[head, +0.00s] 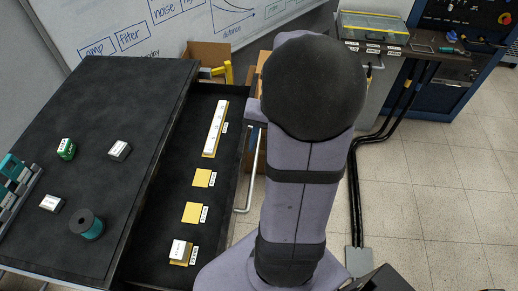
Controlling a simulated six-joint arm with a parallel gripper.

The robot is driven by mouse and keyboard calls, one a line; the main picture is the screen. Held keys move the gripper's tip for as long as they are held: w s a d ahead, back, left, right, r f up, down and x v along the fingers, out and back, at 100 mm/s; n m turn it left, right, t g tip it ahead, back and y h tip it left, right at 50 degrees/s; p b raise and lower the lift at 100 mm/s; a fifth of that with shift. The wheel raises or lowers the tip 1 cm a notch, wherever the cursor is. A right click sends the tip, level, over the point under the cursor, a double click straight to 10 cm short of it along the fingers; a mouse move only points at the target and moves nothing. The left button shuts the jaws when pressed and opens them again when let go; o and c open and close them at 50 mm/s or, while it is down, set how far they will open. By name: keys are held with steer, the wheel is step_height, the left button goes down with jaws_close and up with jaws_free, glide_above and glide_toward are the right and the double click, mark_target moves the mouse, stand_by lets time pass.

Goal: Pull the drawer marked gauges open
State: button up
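A dark drawer (219,194) stands pulled out from under the right side of the black-topped bench. Inside it is a row of yellow pads with small white labels. A long white block lies on the far pad and a small white-topped block on the near one. A metal bar handle (250,172) runs along the drawer's right front. I cannot read a gauges marking on it. My thick grey arm covers the area right of the drawer. My gripper's fingers are hidden, so I cannot tell whether they touch the handle.
The bench top (110,185) holds a green block (66,149), two white-topped blocks, a dark spool (87,225) and a teal rack at the left edge. A whiteboard stands behind. A cardboard box (208,54) is beyond the drawer. Black cables run down the floor right of my arm.

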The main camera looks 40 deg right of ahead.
mark_target(256, 162)
steer(key=shift+w+a+f+p, duration=0.1)
steer(key=shift+w+f+p, duration=0.2)
steer(key=shift+f, duration=0.9)
steer(key=shift+w+a+f+p, duration=0.15)
steer(key=shift+f+p, duration=0.3)
steer(key=shift+f, duration=0.75)
steer(key=shift+w+f+p, duration=0.25)
steer(key=shift+f+p, duration=0.1)
steer(key=shift+f, duration=0.85)
jaws_close()
